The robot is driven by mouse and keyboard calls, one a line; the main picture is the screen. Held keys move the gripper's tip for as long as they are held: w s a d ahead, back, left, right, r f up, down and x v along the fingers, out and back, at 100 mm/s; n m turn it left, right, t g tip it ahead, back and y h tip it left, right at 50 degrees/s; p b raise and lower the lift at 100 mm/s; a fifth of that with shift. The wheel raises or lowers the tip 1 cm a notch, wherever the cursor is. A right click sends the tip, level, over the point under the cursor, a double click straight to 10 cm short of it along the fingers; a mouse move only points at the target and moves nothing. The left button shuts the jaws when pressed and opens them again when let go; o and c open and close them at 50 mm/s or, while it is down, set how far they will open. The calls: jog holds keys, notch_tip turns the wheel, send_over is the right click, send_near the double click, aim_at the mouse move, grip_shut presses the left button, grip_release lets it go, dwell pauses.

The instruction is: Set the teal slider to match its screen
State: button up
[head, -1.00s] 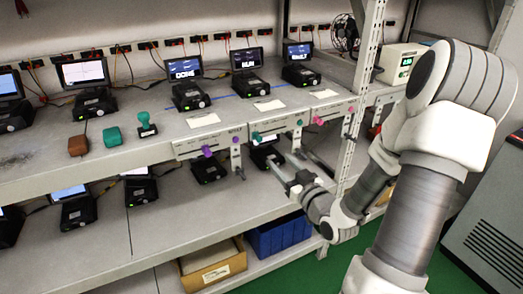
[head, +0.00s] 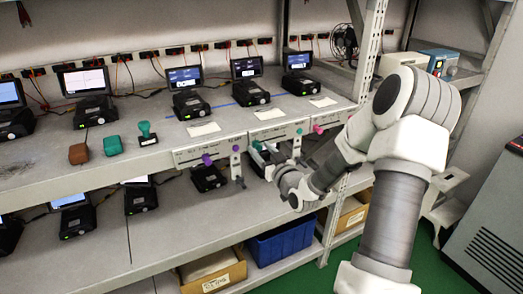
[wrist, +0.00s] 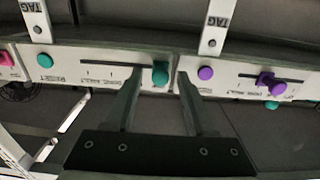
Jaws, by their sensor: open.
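The teal slider (head: 257,145) is a small knob on the middle white panel (head: 282,133) along the upper shelf's front edge. In the wrist view the teal slider (wrist: 160,73) stands at one end of its dark slot, which runs left from it past tick marks. My gripper (wrist: 159,78) is open, one finger on each side of the knob; contact is not clear. In the head view my gripper (head: 266,155) is just below the panel. The middle screen (head: 247,67) above is lit blue, white and dark; its text is too small to read.
A purple slider (head: 207,159) and a pink knob (head: 318,129) sit on neighbouring panels. A round teal button (wrist: 44,61) and purple button (wrist: 205,73) flank the teal slider. A blue bin (head: 282,245) is below.

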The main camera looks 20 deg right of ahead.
grip_shut()
dwell(1.3)
